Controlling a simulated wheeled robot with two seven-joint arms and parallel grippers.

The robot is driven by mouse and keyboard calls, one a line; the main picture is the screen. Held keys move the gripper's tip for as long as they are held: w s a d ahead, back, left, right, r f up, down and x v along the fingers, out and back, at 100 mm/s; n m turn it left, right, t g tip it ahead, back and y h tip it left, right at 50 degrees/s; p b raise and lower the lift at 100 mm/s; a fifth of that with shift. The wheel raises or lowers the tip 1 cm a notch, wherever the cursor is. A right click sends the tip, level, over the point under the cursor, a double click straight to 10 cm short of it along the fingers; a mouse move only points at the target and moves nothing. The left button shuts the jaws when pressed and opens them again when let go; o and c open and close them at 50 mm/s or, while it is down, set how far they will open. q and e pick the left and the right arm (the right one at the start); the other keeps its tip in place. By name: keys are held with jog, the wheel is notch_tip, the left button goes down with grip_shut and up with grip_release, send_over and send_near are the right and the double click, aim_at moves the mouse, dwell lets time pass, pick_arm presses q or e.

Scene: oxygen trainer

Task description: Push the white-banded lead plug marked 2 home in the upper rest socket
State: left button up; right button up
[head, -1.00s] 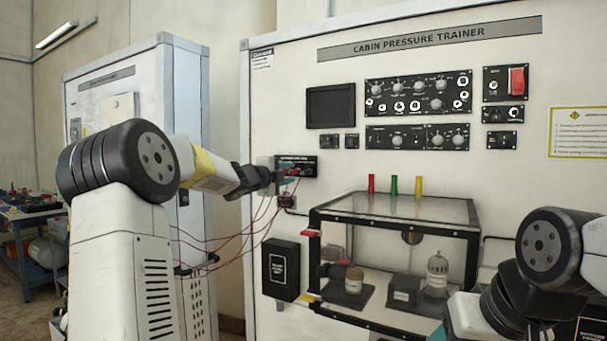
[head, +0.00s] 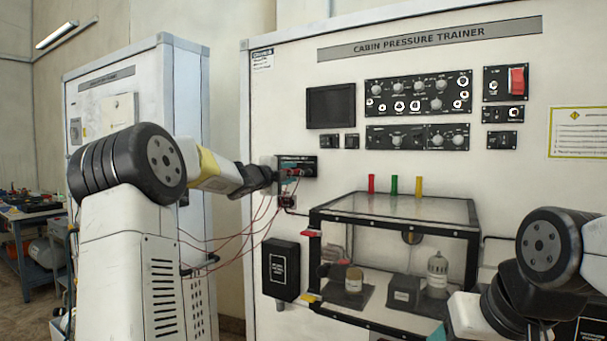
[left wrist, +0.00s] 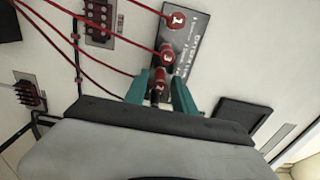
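The lead plug marked 2 (left wrist: 159,80) is red and sits between the teal fingertips of my left gripper (left wrist: 159,84) in the left wrist view. The fingers appear closed on its sides. It is lined up at the lower end of the dark socket plate (left wrist: 180,45); how deep it sits in its socket is hidden. Other red plugs, marked 1 (left wrist: 175,20) and apparently 3 (left wrist: 167,54), sit on the same plate. In the head view my left gripper (head: 284,178) is at the small black plate (head: 308,166).
Red leads (head: 225,243) hang below my left gripper. A black box (head: 281,268) is on the panel below. A clear chamber (head: 335,214) with a black frame juts out to the right. A terminal block (left wrist: 98,20) is beside the plate in the wrist view.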

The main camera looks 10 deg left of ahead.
aim_at(289, 173)
pick_arm(q)
jog(key=shift+d, duration=0.1)
grip_shut()
jog(key=shift+s, duration=0.1)
jog(key=shift+v, duration=2.45)
